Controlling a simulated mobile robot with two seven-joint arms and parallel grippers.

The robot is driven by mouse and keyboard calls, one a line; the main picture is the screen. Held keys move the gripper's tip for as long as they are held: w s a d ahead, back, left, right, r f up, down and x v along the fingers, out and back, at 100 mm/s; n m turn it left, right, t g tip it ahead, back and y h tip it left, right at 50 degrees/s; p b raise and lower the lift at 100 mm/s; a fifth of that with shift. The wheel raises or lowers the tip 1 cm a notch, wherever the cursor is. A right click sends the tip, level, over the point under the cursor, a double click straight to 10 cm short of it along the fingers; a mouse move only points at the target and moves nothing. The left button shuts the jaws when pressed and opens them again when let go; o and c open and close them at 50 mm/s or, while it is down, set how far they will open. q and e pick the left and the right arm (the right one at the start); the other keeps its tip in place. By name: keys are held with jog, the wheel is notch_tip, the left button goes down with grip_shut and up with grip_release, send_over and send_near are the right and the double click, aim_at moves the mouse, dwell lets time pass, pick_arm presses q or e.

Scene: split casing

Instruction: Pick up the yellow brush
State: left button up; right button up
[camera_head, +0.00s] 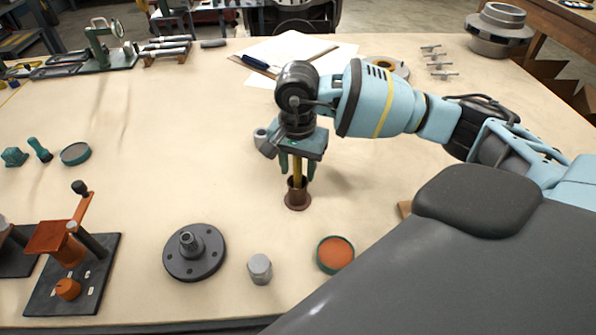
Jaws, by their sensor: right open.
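The yellow brush (297,169) stands upright in a small brown cup (297,198) near the middle of the table. Only a short yellow length of it shows between the cup and my right gripper. My right gripper (297,168) points straight down over the cup, with its dark green fingers on either side of the brush. It is open around the brush; whether a finger touches it I cannot tell. The top of the brush is hidden by the gripper. My left gripper is out of view.
A dark flanged disc (195,251), a grey hex piece (260,268) and a round tin with orange contents (335,254) lie in front of the cup. An orange lever fixture (70,245) stands at front left. The table left of the cup is clear.

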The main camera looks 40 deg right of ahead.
grip_shut()
dwell(0.3)
